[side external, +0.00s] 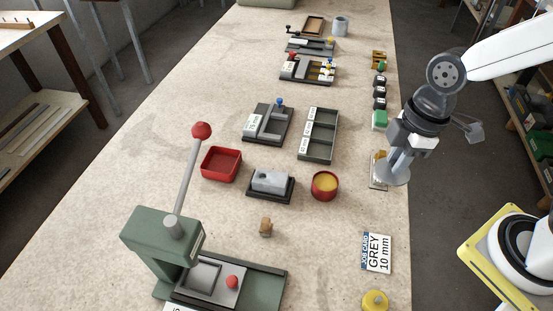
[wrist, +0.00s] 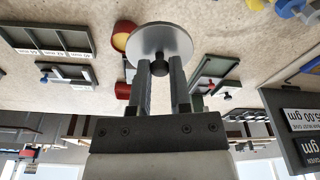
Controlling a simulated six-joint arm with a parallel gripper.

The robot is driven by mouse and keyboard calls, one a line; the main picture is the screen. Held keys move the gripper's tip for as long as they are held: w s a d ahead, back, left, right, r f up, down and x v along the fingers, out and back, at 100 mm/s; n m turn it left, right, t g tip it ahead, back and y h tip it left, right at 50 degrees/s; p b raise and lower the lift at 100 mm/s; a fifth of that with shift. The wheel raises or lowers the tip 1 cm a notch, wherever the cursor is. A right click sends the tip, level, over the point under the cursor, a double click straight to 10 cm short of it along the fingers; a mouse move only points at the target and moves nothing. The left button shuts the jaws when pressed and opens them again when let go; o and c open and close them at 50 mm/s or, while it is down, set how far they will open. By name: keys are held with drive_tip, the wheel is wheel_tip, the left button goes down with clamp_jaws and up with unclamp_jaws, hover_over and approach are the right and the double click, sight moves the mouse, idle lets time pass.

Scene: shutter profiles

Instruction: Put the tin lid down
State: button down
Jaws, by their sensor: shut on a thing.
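The tin lid (side external: 394,172) is a round grey disc. It also shows in the wrist view (wrist: 160,40), with a dark knob between my fingertips. My gripper (wrist: 160,70) is shut on that knob; in the side view my gripper (side external: 403,150) is above the lid, near the table's right edge. The lid appears raised over the table, though its exact height is unclear. The open red tin (side external: 316,191) with yellow contents stands to its left on the table. In the wrist view the tin (wrist: 121,38) is partly hidden behind the lid.
A grey block in a dark fixture (side external: 270,182), a red tray (side external: 221,163) and a green lever press (side external: 160,235) stand left. A job card (side external: 377,252) reads GREY 10 mm. Small blocks (side external: 380,92) line the right edge. Bare table lies between tin and card.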

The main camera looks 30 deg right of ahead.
drive_tip(key=w+d+f+m, duration=0.3)
drive_tip(key=w+d+m, duration=0.1)
drive_tip(key=w+m, duration=0.2)
drive_tip(key=w+d+f+m+t+h, duration=0.1)
drive_tip(key=w+d+f+m, duration=0.3)
drive_tip(key=w, duration=0.5)
drive_tip(key=shift+d+m, duration=0.45)
drive_tip(key=shift+m, duration=0.75)
drive_tip(key=s+a+r+n, duration=0.1)
drive_tip(key=s+a+n, duration=0.1)
drive_tip(key=a, duration=0.4)
drive_tip(key=s+a+r+n, duration=0.2)
drive_tip(key=a, duration=0.5)
drive_tip(key=shift+a, duration=0.25)
drive_tip(key=shift+w+r, duration=0.1)
